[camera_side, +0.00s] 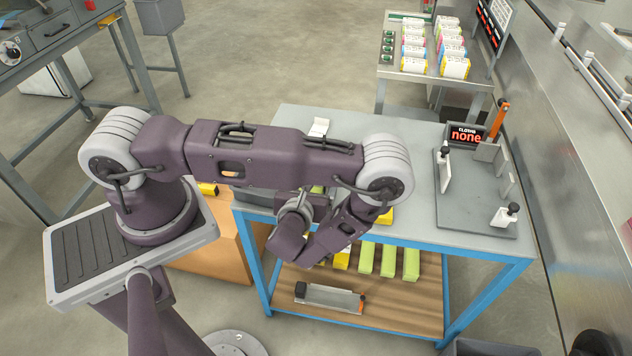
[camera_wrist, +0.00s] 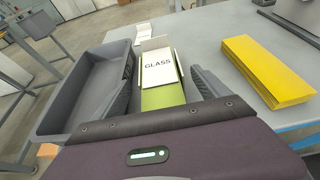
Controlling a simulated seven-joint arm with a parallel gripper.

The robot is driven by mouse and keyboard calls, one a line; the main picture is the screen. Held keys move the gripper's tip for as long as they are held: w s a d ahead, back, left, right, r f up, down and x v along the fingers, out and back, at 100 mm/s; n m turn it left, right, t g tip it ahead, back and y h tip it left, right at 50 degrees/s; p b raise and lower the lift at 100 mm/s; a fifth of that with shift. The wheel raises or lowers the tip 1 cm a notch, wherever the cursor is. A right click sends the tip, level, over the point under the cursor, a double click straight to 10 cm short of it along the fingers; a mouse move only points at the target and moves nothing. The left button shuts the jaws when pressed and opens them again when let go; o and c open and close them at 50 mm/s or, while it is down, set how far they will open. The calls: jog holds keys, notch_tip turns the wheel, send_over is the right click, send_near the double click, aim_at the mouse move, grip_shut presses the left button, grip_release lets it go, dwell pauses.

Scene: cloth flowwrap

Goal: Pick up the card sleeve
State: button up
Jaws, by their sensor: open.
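In the wrist view, a white card piece marked GLASS (camera_wrist: 159,68) lies over a green block or pack (camera_wrist: 163,97); I take the white piece for the card sleeve. My gripper (camera_wrist: 164,78) is open, with one dark grey finger to the left and one to the right of the white and green pieces. I cannot tell whether the fingers touch them. In the side view my arm hides the gripper and most of this spot; only a bit of green shows (camera_side: 317,189).
A grey open tray (camera_wrist: 68,108) stands close on the left. A yellow stack (camera_wrist: 263,72) lies to the right. A small white item (camera_side: 319,127) sits at the table's back. A grey fixture plate (camera_side: 480,215) and a sign reading "none" (camera_side: 466,136) are at the right. The table between is clear.

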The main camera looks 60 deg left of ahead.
jog(key=x, duration=0.4)
jog(key=shift+w+r, duration=0.1)
jog(key=shift+r, duration=0.05)
jog(key=c, duration=1.4)
jog(key=shift+r, duration=0.1)
